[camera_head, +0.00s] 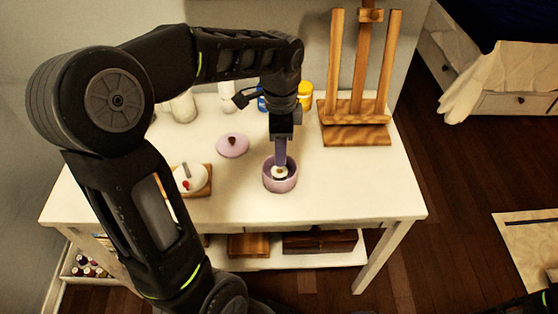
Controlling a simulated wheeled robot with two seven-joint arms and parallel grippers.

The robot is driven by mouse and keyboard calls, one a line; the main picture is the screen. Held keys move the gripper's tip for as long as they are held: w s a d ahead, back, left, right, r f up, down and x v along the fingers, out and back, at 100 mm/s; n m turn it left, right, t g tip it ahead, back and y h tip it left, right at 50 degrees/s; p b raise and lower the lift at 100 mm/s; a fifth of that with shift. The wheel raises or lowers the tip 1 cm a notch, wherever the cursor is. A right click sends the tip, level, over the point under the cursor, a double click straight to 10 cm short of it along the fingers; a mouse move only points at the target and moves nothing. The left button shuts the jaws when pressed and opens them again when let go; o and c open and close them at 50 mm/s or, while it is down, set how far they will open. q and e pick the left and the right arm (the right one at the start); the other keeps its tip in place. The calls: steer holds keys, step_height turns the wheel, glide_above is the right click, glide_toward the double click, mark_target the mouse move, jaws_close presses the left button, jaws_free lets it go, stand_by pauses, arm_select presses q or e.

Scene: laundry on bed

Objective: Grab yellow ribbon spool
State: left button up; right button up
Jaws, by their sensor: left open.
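A small round spool-like thing (281,173), pale with a yellowish-brown centre, lies inside a purple-pink round bowl (279,186) on the white table. I take it for the yellow ribbon spool, but its colour is hard to tell. My left gripper (281,161) points straight down over the bowl, its fingertips at or just above the spool. It is open, and its fingers partly hide the bowl's inside and the spool. I cannot tell whether they touch the spool. My right gripper is out of view; only a bit of dark arm shows at the bottom right.
The white table (350,190) has free room right of the bowl. A pink lid (233,145) lies behind left. A wooden easel (354,120) and yellow jar (305,95) stand at the back. A white round item (188,178) sits on a wooden board at left.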

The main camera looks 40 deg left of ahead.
mark_target(280, 175)
arm_select(q)
steer(key=shift+s+d+f, duration=0.1)
steer(key=shift+f, duration=1.15)
steer(key=shift+f, duration=0.1)
step_height(280, 175, down, 5)
steer(key=shift+c, duration=0.5)
jaws_close()
